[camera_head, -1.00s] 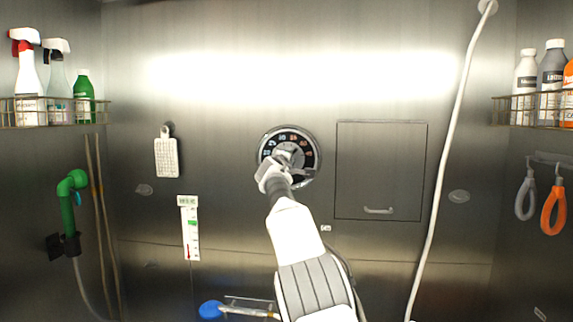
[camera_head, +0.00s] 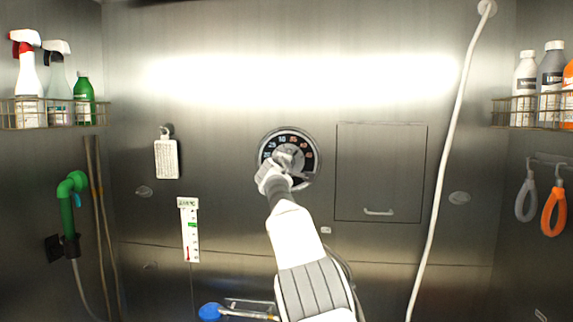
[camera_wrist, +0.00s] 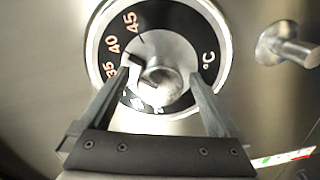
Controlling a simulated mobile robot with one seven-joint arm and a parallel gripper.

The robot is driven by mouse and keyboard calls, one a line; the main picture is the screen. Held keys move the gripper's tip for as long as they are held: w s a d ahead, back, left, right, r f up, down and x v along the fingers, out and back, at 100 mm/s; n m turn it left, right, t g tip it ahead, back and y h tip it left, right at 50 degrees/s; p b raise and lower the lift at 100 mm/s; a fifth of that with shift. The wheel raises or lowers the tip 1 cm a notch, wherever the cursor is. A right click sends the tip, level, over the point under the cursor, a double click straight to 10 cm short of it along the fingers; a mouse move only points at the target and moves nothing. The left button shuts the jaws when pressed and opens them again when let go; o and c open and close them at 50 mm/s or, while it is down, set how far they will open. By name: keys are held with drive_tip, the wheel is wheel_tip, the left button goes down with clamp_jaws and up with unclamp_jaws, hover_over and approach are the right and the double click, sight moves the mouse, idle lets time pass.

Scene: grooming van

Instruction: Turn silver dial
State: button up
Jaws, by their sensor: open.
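The silver dial (camera_head: 289,148) is on the back metal wall, with a dark face, a silver rim and temperature numbers. In the wrist view its round silver knob (camera_wrist: 160,82) stands out from the centre, and 35, 40, 45 and °C show on the dark ring. My gripper (camera_head: 285,170) is in front of the dial and hides its lower left part. In the wrist view my gripper (camera_wrist: 166,82) is open, with one finger on each side of the knob. I cannot tell whether either finger touches it.
A flat panel with a handle (camera_head: 378,211) is right of the dial. A white hose (camera_head: 440,170) hangs further right. Bottle racks (camera_head: 50,112) are on the side walls.

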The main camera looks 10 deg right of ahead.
drive_tip(key=b+v, duration=1.2)
drive_tip(key=v, duration=0.5)
drive_tip(key=shift+s, duration=0.2)
